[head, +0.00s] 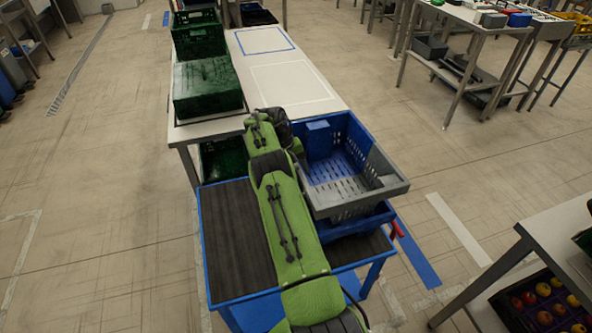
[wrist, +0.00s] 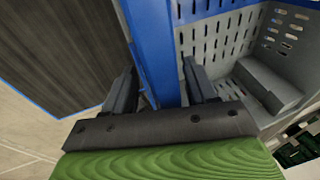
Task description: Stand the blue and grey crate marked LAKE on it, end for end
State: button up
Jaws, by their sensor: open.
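The blue and grey crate (head: 380,190) is at the right of the belt table in the head view, above a lower blue crate (head: 345,226). Its far part is blue and its near part grey; no LAKE marking is readable. I cannot tell how squarely it sits on the lower crate. In the wrist view its blue wall (wrist: 150,35) runs between the fingers of my gripper (wrist: 159,70). The fingers are apart, one on each side of the wall, with a gap visible. In the head view my arm hides most of the gripper and the crate's left side.
The dark belt table (head: 232,240) has free room left of my arm. A white table (head: 280,70) behind bears outlined bare areas and green crates (head: 208,88) at its left. A red handle (head: 396,229) stands out beside the lower crate. A table with fruit (head: 545,290) is at the lower right.

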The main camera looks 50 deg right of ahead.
jog(key=p+v, duration=0.6)
jog(key=v, duration=0.6)
